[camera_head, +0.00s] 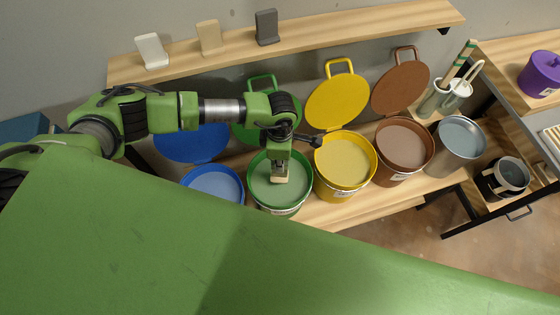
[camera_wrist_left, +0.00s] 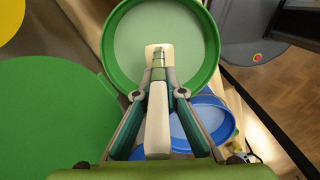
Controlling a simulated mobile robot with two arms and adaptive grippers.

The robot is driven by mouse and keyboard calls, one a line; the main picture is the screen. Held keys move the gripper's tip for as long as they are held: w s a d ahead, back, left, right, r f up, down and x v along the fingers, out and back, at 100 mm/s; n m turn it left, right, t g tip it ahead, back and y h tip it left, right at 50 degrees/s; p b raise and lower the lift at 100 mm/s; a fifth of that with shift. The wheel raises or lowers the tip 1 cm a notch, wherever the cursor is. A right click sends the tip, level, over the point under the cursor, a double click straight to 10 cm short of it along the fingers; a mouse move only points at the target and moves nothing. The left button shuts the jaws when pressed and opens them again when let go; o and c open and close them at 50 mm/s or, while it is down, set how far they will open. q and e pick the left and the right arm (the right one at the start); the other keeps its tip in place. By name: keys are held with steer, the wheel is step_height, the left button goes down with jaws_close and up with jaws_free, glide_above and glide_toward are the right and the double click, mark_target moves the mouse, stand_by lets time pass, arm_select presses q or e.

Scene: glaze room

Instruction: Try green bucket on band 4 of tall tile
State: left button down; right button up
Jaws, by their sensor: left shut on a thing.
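My left gripper (camera_head: 279,158) is shut on a pale tile (camera_head: 279,178), pointing down over the green bucket (camera_head: 254,185). In the left wrist view, the gripper (camera_wrist_left: 158,72) holds the pale tile (camera_wrist_left: 158,53) in front of the bucket's opening. The green bucket (camera_wrist_left: 210,50) is open and shows pale grey-green glaze inside. I cannot tell whether the tile's lower end touches the glaze. The tile's bands cannot be made out. My right gripper is not in view.
Blue (camera_head: 238,181), yellow (camera_head: 345,191), brown (camera_head: 398,178) and grey (camera_head: 460,165) buckets stand open beside the green one. Lids lean behind the coloured buckets. The shelf (camera_head: 340,32) holds white (camera_head: 152,52), tan (camera_head: 209,38) and dark (camera_head: 266,28) tiles. A brush pot (camera_head: 434,100) stands right.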

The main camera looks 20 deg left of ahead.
arm_select(q)
step_height(320, 180, up, 6)
steer(key=p, duration=0.3)
steer(key=shift+p, duration=0.4)
steer(key=shift+r, duration=0.1)
steer(key=s+d+r+p, duration=0.1)
steer(key=s+d+p, duration=0.1)
steer(key=s+d, duration=0.3)
steer(key=s+d+r+p, duration=0.2)
steer(key=s+d, duration=0.4)
steer(key=s, duration=0.5)
steer(key=shift+s+d+p, duration=0.15)
steer(key=shift+s+p, duration=0.15)
steer(key=shift+p, duration=0.1)
stand_by(0.3)
